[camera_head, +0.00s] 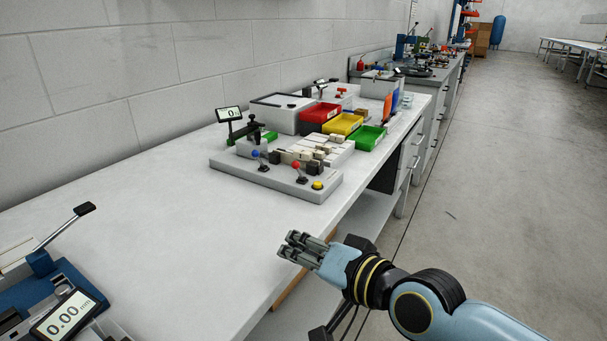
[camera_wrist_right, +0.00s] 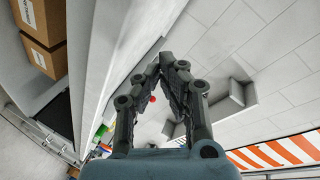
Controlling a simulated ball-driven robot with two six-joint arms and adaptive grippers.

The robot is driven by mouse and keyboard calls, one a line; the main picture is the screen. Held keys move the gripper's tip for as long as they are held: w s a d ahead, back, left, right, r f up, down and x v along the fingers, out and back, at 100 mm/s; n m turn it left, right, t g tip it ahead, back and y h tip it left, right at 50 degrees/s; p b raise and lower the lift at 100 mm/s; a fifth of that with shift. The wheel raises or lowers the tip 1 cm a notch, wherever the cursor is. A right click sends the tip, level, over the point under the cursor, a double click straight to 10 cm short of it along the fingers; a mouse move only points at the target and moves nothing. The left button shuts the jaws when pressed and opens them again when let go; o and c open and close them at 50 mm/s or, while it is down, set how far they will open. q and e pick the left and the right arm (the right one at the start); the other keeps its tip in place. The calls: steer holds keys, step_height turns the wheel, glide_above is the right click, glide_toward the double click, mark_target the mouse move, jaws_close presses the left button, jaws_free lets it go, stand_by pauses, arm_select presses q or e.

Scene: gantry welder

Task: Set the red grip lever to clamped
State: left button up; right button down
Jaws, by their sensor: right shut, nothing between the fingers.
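The red grip lever (camera_head: 296,166) is a short lever with a red ball knob on the front right of a grey welder fixture (camera_head: 262,178) on the white bench. A small red spot, likely its knob, shows between the fingers in the right wrist view (camera_wrist_right: 152,99). My right gripper (camera_head: 288,245) is shut and empty, near the bench's front edge, well in front of the fixture and apart from it. Its fingertips come together in the right wrist view (camera_wrist_right: 168,62). My left gripper is not in view.
A blue-knobbed lever (camera_head: 255,154) and a yellow button (camera_head: 318,185) sit on the same fixture. Behind it are red (camera_head: 320,113), yellow (camera_head: 343,124) and green (camera_head: 369,138) bins. A blue device with a display (camera_head: 66,314) stands at lower left. The bench between is clear.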

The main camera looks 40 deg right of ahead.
mark_target(297, 165)
steer(key=w+d+r+m+t+h, duration=0.1)
steer(key=d+m+t+h, duration=0.3)
steer(key=d+m, duration=0.5)
steer(key=shift+w+r+h, duration=0.15)
steer(key=shift+r+h, duration=0.35)
steer(key=shift+h, duration=0.7)
steer(key=x, duration=1.4)
steer(key=shift+p, duration=0.3)
